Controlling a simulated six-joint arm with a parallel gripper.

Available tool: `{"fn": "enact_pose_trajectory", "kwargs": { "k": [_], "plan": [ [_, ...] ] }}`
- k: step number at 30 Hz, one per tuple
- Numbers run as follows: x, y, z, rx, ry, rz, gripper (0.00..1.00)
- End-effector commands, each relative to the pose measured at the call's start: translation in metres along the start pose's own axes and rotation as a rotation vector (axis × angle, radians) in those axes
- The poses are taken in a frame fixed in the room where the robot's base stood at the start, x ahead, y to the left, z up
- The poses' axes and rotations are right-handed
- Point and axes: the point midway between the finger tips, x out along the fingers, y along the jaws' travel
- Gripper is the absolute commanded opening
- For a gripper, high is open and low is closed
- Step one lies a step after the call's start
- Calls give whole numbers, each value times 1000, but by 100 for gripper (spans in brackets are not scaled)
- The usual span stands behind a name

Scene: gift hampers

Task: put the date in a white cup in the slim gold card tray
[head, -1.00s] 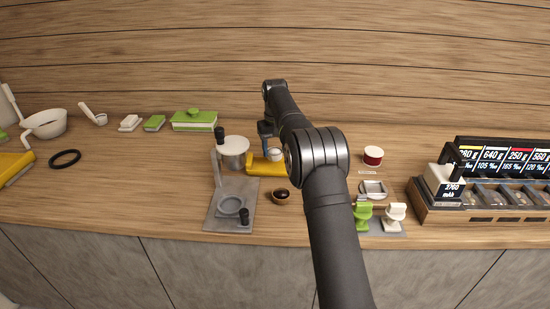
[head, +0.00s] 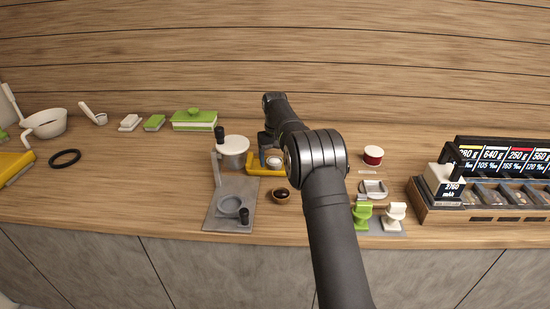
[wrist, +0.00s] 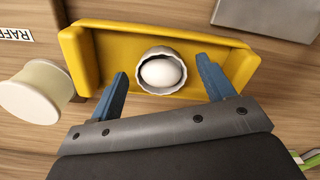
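The gold-yellow tray (wrist: 100,60) lies on the counter, its far end partly behind my arm in the head view (head: 252,170). A white ribbed cup (wrist: 150,84) stands upright inside it, near the middle, with a pale egg-shaped piece (wrist: 161,71) in it. The cup also shows in the head view (head: 274,162). My gripper (wrist: 163,82) is open, its blue fingers on either side of the cup and apart from it. A dark, shiny oval piece (head: 281,193) sits in a brown cup in front of the tray.
A white cylinder (wrist: 37,92) stands beside the tray's end in the wrist view.

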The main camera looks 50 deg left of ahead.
Motion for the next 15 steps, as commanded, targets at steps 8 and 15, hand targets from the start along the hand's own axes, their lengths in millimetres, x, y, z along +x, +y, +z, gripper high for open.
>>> {"fn": "enact_pose_trajectory", "kwargs": {
  "k": [8, 15],
  "plan": [
    [-15, 0, 0, 0, 2, 0, 75],
    [-66, 0, -1, 0, 5, 1, 75]
  ]
}}
